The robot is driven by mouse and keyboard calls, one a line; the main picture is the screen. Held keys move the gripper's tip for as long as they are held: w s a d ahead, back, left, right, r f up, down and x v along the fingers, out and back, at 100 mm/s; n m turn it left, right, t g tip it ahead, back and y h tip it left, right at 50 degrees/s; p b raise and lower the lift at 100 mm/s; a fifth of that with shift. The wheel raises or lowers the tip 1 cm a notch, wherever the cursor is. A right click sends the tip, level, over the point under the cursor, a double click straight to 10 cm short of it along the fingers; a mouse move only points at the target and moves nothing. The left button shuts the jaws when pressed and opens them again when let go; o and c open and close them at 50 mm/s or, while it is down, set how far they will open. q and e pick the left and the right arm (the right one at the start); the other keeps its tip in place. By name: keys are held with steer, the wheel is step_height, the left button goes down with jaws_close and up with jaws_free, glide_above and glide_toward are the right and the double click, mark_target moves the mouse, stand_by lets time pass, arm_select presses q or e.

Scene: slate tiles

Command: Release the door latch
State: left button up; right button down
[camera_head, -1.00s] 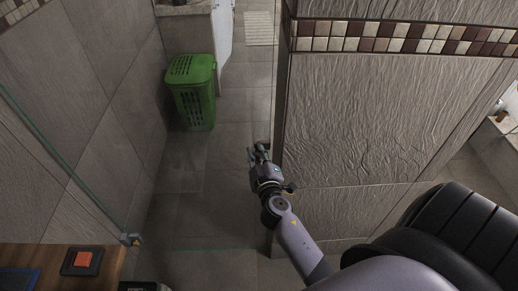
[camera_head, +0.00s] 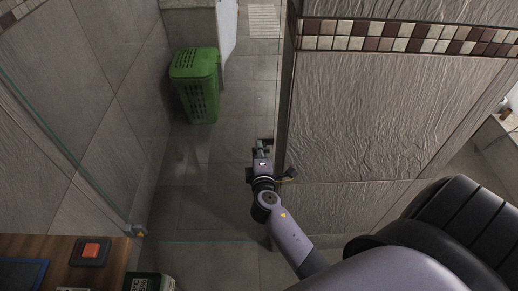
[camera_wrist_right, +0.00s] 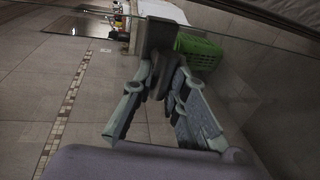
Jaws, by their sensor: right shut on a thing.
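My right gripper (camera_head: 262,148) is beside the vertical edge of the tiled wall. It also shows in the right wrist view (camera_wrist_right: 160,92), with its fingers closed on a dark grey latch handle (camera_wrist_right: 158,40). The handle's lower part sits between the fingertips, and its blocky upper part shows above them. In the head view the handle is small and mostly hidden by the gripper. A clear glass pane shows faintly, with a greenish edge (camera_head: 65,150) at left; I cannot tell exactly how the handle joins it. My left gripper is not in view.
A green slotted basket (camera_head: 196,88) stands on the floor beyond. The tiled wall (camera_head: 380,120) is close to the right of my arm. A wooden surface (camera_head: 60,250) with a red-topped block (camera_head: 91,251) is at lower left. The floor between is clear.

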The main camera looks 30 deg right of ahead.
steer(key=shift+s+d, duration=0.1)
steer(key=shift+d, duration=0.1)
stand_by(0.3)
steer(key=c, duration=1.5)
jaws_free()
steer(key=shift+d, duration=0.1)
steer(key=shift+c, duration=0.2)
steer(key=shift+s+a, duration=0.1)
steer(key=shift+a, duration=0.15)
steer(key=v, duration=1.1)
steer(key=shift+s, duration=0.25)
steer(key=shift+a, duration=0.15)
